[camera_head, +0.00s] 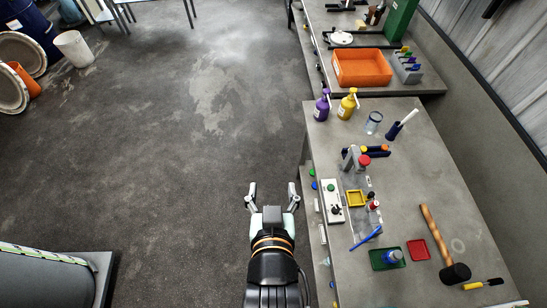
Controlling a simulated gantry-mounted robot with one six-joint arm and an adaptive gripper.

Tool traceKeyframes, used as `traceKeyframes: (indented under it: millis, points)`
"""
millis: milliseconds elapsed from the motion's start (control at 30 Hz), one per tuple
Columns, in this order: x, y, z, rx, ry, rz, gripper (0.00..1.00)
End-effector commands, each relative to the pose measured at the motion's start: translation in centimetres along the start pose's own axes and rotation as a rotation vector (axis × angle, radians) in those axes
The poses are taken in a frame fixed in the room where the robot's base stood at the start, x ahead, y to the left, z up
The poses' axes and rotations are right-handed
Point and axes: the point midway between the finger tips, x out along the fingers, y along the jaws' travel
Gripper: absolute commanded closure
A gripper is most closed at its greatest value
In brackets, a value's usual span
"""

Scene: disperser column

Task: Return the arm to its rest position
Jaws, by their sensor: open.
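My gripper (272,198) is at the lower middle of the head camera view. Its two fingers are spread wide and nothing is between them. It appears over the open floor, just left of the near workbench (430,190). My arm comes up from the bottom edge of the picture. How high the gripper is above the floor cannot be told from this one view.
The bench holds a mallet (437,234), a control box (333,201), a green tray (400,262), a purple bottle (321,106) and a yellow bottle (347,104). An orange bin (362,67) stands farther back.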

Motion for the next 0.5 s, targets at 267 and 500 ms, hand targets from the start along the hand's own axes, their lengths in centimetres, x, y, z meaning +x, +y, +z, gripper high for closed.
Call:
traceKeyframes:
  millis: [267,500]
  points:
    - [-4.6,0.1,-9.3,0.001,0.000,0.002,0.31]
    - [-8.8,0.2,-17.8,0.003,0.000,0.005,0.31]
